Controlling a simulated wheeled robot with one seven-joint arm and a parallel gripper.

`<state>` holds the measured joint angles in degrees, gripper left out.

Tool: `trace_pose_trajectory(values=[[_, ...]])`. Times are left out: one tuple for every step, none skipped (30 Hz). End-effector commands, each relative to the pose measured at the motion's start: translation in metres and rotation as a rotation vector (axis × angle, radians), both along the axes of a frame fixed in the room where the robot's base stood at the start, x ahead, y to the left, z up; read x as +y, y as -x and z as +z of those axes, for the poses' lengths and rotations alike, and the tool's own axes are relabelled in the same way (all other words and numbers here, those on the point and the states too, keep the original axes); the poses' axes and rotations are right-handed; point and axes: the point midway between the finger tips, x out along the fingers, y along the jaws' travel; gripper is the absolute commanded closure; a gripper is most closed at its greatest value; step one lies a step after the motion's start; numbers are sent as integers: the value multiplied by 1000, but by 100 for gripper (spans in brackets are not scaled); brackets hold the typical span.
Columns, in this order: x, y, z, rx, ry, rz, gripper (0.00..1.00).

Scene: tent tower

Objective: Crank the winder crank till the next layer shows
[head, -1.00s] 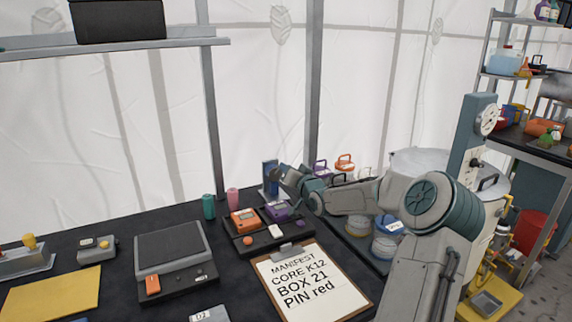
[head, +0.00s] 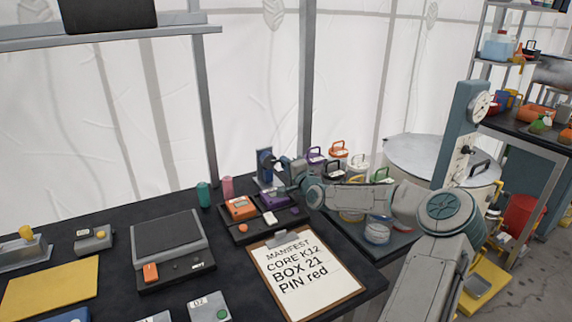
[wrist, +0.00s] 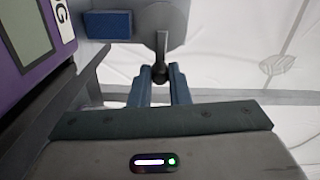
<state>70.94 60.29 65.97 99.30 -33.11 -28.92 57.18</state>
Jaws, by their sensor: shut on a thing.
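The winder (head: 262,172) is a small upright grey and blue unit at the back of the dark bench, partly hidden by my gripper. My gripper (head: 276,165) reaches it from the right. In the wrist view the winder crank (wrist: 162,45) is a dark lever with a round knob at its lower end, in front of a grey disc (wrist: 177,18). The blue fingers of my gripper (wrist: 160,88) stand on both sides of the knob and are shut on it. A blue block (wrist: 110,24) shows left of the disc. I cannot make out any layer.
A purple device (head: 275,200) and an orange device (head: 239,208) sit close in front of the winder. A clipboard (head: 305,297) lies nearer. Green (head: 203,195) and pink (head: 227,187) cylinders stand to the left. Several handled containers (head: 338,150) stand behind my arm.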

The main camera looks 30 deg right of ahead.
Motion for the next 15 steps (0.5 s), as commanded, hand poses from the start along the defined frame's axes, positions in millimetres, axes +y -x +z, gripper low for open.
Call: trace_pose_trajectory(values=[[0,0,-3,1,-34,0,100],[0,0,-4,2,-52,0,100],[0,0,-5,4,-74,1,100],[0,0,-6,4,-90,1,100],[0,0,-6,5,-104,1,100],[0,0,-7,4,-122,0,100],[0,0,-7,6,-134,0,100],[0,0,-8,6,-144,0,100],[0,0,-8,7,-157,0,100],[0,0,-8,7,-165,0,100],[1,0,-8,7,-172,-1,100],[1,0,-8,7,-181,-1,100],[1,0,-9,7,-186,0,100],[1,0,-9,8,-191,0,100],[1,0,-9,8,-195,0,100]])
